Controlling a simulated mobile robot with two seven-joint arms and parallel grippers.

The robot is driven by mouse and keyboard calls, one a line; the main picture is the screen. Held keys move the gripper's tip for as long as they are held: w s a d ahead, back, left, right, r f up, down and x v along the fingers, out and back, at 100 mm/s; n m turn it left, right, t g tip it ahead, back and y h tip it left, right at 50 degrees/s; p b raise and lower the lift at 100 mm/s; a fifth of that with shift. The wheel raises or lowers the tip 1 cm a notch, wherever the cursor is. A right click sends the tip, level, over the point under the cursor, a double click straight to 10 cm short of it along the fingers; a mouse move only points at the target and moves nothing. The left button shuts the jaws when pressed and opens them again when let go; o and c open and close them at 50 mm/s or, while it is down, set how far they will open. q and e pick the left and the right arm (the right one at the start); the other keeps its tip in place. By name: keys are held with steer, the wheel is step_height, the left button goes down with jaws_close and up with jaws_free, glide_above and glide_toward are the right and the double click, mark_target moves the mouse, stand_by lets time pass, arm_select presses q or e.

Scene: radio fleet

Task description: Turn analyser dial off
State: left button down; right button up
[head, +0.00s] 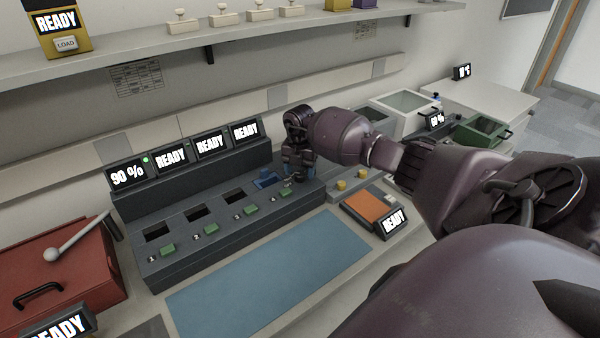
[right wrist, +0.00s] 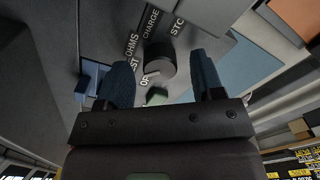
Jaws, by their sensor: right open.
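The analyser (head: 225,220) is the dark grey unit with several slots, green buttons and small screens along its back. Its dial (right wrist: 161,62) is a dark round knob in the right wrist view, ringed by white labels such as "OHMS", "CHARGE" and a partly hidden "OF". A pale mark shows at the knob's lower left, near "OF"; I cannot tell exactly where it points. My right gripper (head: 298,172) is over the analyser's right end and hides the dial in the head view. Its blue fingers (right wrist: 163,78) are open, one on each side of the knob; contact is unclear.
A blue block (head: 265,177) sits at the analyser's rightmost slot, just left of my gripper. A blue mat (head: 270,270) lies in front. A red box with a lever (head: 75,265) stands left, an orange-topped device (head: 370,207) right. A shelf (head: 230,47) runs above.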

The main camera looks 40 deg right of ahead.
steer(key=shift+f, duration=0.5)
steer(key=c, duration=0.9)
steer(key=shift+n+b, duration=0.3)
steer(key=shift+n, duration=0.4)
steer(key=n+b, duration=0.1)
steer(key=n, duration=0.3)
steer(key=shift+f+n+b, duration=0.1)
steer(key=shift+n+b, duration=0.7)
steer(key=shift+n, duration=1.1)
